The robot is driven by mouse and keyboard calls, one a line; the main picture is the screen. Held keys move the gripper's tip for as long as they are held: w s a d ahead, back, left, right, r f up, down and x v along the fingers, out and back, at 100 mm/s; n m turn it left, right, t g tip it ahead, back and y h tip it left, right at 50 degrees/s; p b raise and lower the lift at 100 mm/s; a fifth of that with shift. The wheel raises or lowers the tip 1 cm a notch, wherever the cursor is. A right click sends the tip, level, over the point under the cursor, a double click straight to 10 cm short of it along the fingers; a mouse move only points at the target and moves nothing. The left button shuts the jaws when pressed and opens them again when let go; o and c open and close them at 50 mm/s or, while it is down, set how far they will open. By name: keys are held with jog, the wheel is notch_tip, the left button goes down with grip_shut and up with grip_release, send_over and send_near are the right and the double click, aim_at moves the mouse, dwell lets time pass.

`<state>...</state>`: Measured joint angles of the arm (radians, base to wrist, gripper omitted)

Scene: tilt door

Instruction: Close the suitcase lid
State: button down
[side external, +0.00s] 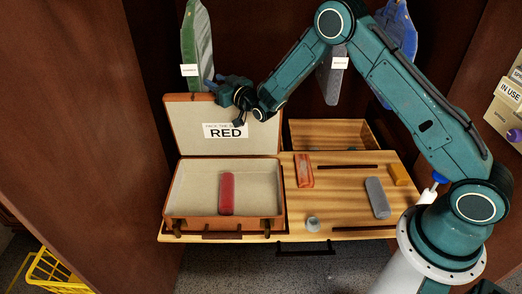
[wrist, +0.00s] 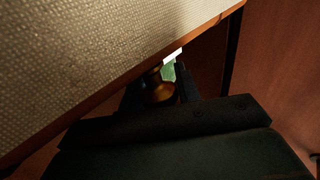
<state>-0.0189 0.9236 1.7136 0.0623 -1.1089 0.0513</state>
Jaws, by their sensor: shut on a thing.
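The suitcase (side external: 225,222) stands open on the wooden table, its orange-brown base at the front. Its lid (side external: 185,122) stands up at the back, pale lining facing forward, with a white label reading RED (side external: 226,131). A red rolled item (side external: 227,194) lies inside the base. My gripper (side external: 210,83) is at the lid's top edge and shut on it. In the wrist view the lid's lining (wrist: 90,60) and brown rim fill the upper left, and a brass-coloured round part (wrist: 158,88) shows near the dark fingers. The exact grip point is partly hidden.
Right of the suitcase on the wooden table (side external: 335,222) lie an orange item (side external: 304,170), a grey item (side external: 377,198), a yellow block (side external: 399,175) and a small grey cup (side external: 313,224). Green (side external: 196,45) and grey (side external: 331,75) hanging pieces are behind. Brown walls flank both sides.

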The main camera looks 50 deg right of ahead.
jog(key=shift+s+a+f, duration=0.25)
jog(key=shift+s+a, duration=0.65)
jog(key=shift+a, duration=0.05)
jog(key=shift+n, duration=0.3)
jog(key=s+a, duration=0.2)
jog(key=s, duration=0.1)
jog(key=shift+a+f, duration=0.35)
jog(key=shift+a, duration=0.05)
jog(key=c, duration=1)
grip_release()
jog(key=shift+r, duration=0.15)
jog(key=shift+c, duration=0.2)
jog(key=shift+s, duration=0.25)
